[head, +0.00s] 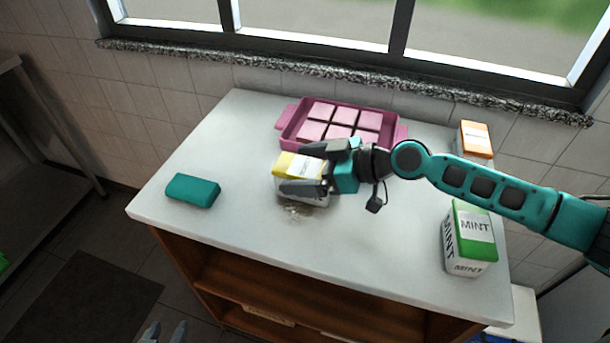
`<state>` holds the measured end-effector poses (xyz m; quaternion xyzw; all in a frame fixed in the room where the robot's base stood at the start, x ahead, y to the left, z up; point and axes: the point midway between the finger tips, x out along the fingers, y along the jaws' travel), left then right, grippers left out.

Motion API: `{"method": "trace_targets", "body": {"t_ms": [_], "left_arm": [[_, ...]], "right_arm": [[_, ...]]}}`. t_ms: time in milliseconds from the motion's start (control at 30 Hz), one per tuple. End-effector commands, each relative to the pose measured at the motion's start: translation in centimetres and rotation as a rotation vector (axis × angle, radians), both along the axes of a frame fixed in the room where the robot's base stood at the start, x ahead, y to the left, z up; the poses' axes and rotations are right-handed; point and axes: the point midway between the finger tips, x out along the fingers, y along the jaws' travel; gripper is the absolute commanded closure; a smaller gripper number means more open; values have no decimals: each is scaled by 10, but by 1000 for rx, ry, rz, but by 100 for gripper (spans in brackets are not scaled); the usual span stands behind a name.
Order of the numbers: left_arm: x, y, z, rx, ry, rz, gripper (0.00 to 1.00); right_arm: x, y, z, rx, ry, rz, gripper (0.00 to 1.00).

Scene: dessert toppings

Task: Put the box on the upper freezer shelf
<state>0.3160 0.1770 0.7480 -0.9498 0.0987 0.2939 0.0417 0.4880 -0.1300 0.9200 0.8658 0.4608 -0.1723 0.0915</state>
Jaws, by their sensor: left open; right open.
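A white box with a yellow top (291,160) stands on the light counter (225,250), near its middle. My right gripper (297,169) comes from the right with its fingers open on either side of this box. The fingers and hand hide part of it, and I cannot tell whether they touch it. My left gripper (164,332) shows only as two grey, spread fingertips at the bottom edge, empty and away from the counter top. I cannot make out a freezer shelf.
A pink tray (283,133) with pink squares lies behind the box. A teal block (193,190) lies at left. A green and white MINT box (468,240) and an orange box (474,139) stand at right.

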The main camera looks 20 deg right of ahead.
Motion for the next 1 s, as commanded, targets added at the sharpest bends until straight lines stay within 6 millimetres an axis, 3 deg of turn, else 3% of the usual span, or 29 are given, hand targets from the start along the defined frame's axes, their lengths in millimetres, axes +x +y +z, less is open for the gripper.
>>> {"method": "trace_targets", "body": {"t_ms": [167, 900, 1000], "left_arm": [[0, 0, 0, 0, 0, 0, 57], [-2, 0, -2, 0, 5, 0, 57], [-2, 0, -2, 0, 5, 0, 57]], "right_arm": [[0, 0, 0, 0, 0, -1, 6], [0, -1, 1, 1, -2, -1, 77], [0, -1, 1, 1, -2, -1, 81]]}}
